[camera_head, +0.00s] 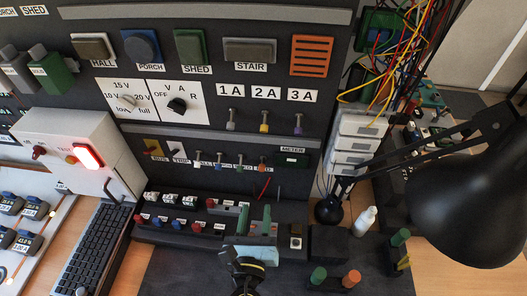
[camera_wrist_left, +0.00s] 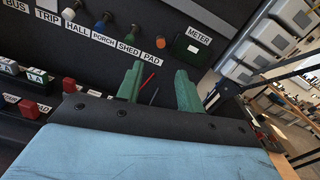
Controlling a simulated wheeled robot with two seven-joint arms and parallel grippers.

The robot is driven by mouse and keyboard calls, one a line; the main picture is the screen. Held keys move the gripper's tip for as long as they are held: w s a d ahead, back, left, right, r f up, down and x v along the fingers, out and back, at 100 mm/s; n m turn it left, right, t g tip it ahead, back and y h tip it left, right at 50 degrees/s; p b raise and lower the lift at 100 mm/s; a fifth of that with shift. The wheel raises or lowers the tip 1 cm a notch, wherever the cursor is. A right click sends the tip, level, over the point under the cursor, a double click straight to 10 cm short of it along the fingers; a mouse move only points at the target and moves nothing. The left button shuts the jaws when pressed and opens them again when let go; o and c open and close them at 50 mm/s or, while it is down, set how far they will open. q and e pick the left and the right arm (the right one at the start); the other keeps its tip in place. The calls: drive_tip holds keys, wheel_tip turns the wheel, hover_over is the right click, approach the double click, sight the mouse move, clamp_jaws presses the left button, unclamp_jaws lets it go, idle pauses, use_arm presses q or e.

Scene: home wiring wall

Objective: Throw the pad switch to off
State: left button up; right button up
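The pad switch is the small orange-tipped lever (camera_head: 262,161) at the right end of the row of small switches on the dark wall, left of the METER box. In the left wrist view its orange tip (camera_wrist_left: 160,43) stands just above the PAD label (camera_wrist_left: 152,57). Its exact tilt is too small to tell. My left gripper (camera_head: 255,208) has green fingers and a light blue body. It is below the pad switch in the head view. Its fingers (camera_wrist_left: 157,70) are apart with nothing held between them. My right gripper is not in view.
Neighbouring small levers (camera_head: 240,161) stand close left of the pad switch, and the METER box (camera_head: 291,160) is on its right. Thin red and black leads (camera_wrist_left: 148,81) show behind the fingers. A black desk lamp (camera_head: 465,205) stands at the right. Terminal blocks (camera_head: 180,224) lie below.

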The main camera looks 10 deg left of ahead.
sight(262, 171)
use_arm(q)
drive_tip(key=w+p, duration=0.1)
drive_tip(key=w, duration=1.2)
